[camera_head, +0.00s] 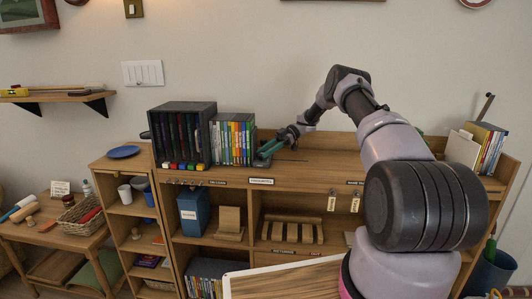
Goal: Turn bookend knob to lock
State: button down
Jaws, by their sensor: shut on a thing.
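A row of coloured DVD cases (232,142) stands upright on the shelf top. A small teal-green bookend (262,158) is at the right end of this row. My gripper (277,145) reaches in from the right, low over the shelf top, and is shut at the bookend, on what appears to be its knob. The knob itself is hidden by my gripper and too small to make out, so its turned position cannot be told.
A dark case of discs (185,137) stands left of the DVDs. Books (486,145) stand at the far right of the shelf top. The shelf top (330,172) right of my gripper is mostly clear. Cubbies below hold a blue box (193,213) and wooden racks (292,230).

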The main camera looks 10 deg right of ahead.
jog(key=shift+a+r, duration=0.1)
jog(key=shift+a, duration=0.05)
jog(key=shift+c, duration=2.3)
grip_release()
